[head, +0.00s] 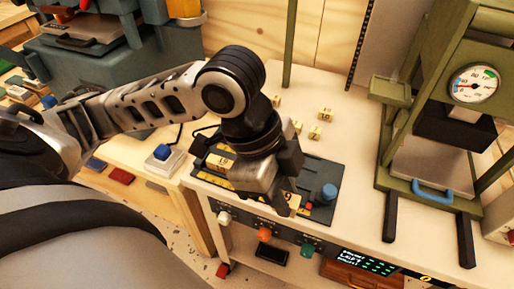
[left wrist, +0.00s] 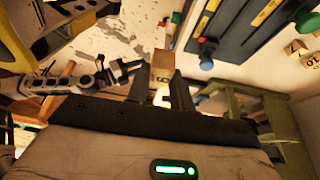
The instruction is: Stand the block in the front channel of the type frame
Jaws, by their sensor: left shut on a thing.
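My left gripper (head: 288,198) is shut on a small tan block (head: 293,201) with a dark mark, held over the front part of the dark type frame (head: 316,172). The block also shows between the fingers in the left wrist view (left wrist: 162,66). The type frame has yellow strips and a blue knob (head: 328,193) at its right; my gripper and forearm hide much of it, including part of its front. I cannot tell whether the block touches the frame. A grey arm in the left wrist view, seemingly mine, ends in a gripper (left wrist: 130,70) whose jaws are unclear.
Several loose tan blocks (head: 325,115) lie behind the frame on the pale bench (head: 350,150). A green press (head: 400,130) with a gauge stands at the right. A blue button box (head: 163,155) is at the left. Knobs (head: 264,235) line the bench front.

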